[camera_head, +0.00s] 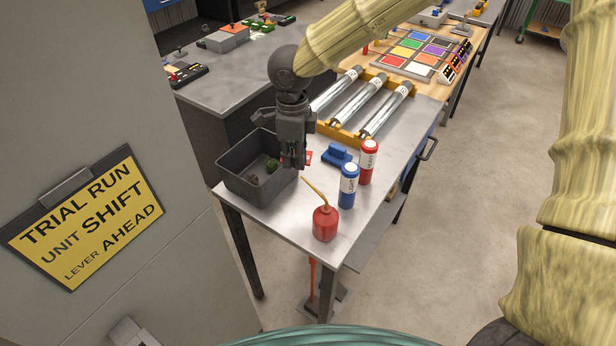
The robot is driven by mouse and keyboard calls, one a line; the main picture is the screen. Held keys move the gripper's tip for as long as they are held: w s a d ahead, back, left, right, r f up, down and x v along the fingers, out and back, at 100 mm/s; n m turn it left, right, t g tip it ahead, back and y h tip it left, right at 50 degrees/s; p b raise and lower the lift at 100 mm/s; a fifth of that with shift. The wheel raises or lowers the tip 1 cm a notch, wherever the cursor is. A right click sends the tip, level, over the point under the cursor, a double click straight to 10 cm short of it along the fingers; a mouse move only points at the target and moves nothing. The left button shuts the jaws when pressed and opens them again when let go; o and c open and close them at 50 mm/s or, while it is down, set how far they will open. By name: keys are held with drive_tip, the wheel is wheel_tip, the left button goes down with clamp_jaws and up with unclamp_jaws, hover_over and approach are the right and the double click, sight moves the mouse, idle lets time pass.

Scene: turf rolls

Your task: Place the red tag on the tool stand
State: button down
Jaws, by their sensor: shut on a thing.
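My gripper (294,164) points down over the near metal table, beside the right wall of the grey bin. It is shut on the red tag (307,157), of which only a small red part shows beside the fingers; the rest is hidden. I cannot tell whether the tag touches the table. A small blue block-like piece (337,155) sits on the table just right of the gripper; it may be the tool stand, but I cannot tell for sure.
The grey bin (238,186) holds a few small dark and green things. A red oil can (325,224), a blue bottle (348,188) and a red bottle (368,164) stand to the right. Metal rollers (355,105) in a yellow frame lie behind. A yellow sign (86,214) hangs at left.

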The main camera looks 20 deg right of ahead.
sight(305, 205)
drive_tip(key=shift+w+d+m, duration=0.15)
drive_tip(key=shift+w+d, duration=0.2)
drive_tip(key=shift+d, duration=0.25)
drive_tip(key=shift+w+d+m, duration=0.15)
drive_tip(key=shift+w+d, duration=0.2)
drive_tip(key=shift+d, duration=0.25)
drive_tip(key=shift+w+d+f, duration=0.1)
drive_tip(key=shift+d+f, duration=0.1)
drive_tip(key=shift+d, duration=0.05)
wheel_tip(305, 205, down, 18)
drive_tip(key=p, duration=0.4)
drive_tip(key=shift+r, duration=0.1)
drive_tip(key=c, duration=1.5)
unclamp_jaws()
wheel_tip(305, 205, up, 12)
drive_tip(key=b, duration=0.2)
drive_tip(key=shift+b, duration=0.3)
